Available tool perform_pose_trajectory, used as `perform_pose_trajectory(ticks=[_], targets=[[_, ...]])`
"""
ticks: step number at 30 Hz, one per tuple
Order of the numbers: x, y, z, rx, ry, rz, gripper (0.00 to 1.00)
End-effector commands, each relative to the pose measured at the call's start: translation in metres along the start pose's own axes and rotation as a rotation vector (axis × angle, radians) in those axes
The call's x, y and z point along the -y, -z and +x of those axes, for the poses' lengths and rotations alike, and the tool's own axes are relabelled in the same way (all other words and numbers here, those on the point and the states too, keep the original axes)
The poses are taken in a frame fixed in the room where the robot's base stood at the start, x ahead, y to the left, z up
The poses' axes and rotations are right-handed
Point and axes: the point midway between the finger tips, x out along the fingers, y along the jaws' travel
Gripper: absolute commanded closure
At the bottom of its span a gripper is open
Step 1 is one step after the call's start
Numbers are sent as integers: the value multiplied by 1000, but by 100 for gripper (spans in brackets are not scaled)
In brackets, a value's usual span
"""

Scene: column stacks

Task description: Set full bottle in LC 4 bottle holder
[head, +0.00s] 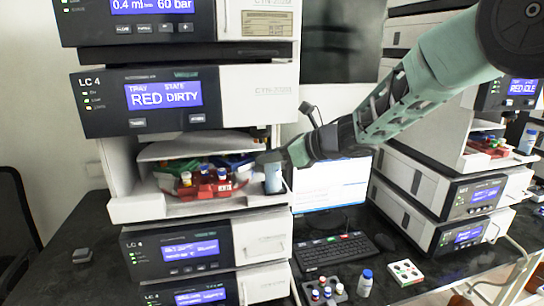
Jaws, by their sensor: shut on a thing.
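The LC 4 stack (97,121) stands at the left, with an open bay below its "RED DIRTY" display. A pale blue-grey bottle (273,181) stands upright at the right end of this bay, by the front ledge. My gripper (270,159) reaches in from the right and is shut on the top of the bottle, hiding its cap. The bottle holder is not clearly visible around the bottle. I cannot tell whether the bottle's base is seated.
A red vial tray (205,190) fills the bay left of the bottle. Another bottle (365,283) with a blue cap stands on the dark bench near a vial rack (322,292) and a white rack (405,272). A keyboard (338,252) and a second stack (440,205) are to the right.

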Motion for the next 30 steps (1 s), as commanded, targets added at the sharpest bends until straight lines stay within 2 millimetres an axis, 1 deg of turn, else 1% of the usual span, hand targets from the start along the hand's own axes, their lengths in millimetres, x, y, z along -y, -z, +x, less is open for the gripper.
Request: perform_pose_trajectory(ticks=[6, 7, 8, 9, 10, 18, 22, 26, 30], targets=[[0, 0, 0, 1, 0, 0, 96], [0, 0, 0, 1, 0, 0, 71], [0, 0, 0, 1, 0, 0, 63], [0, 0, 0, 0, 0, 0, 52], [0, 0, 0, 0, 0, 0, 49], [0, 0, -1, 0, 0, 0, 49], [1, 1, -9, 1, 2, -1, 49], [1, 2, -30, 3, 4, -1, 49], [1, 3, -62, 4, 4, -1, 49]])
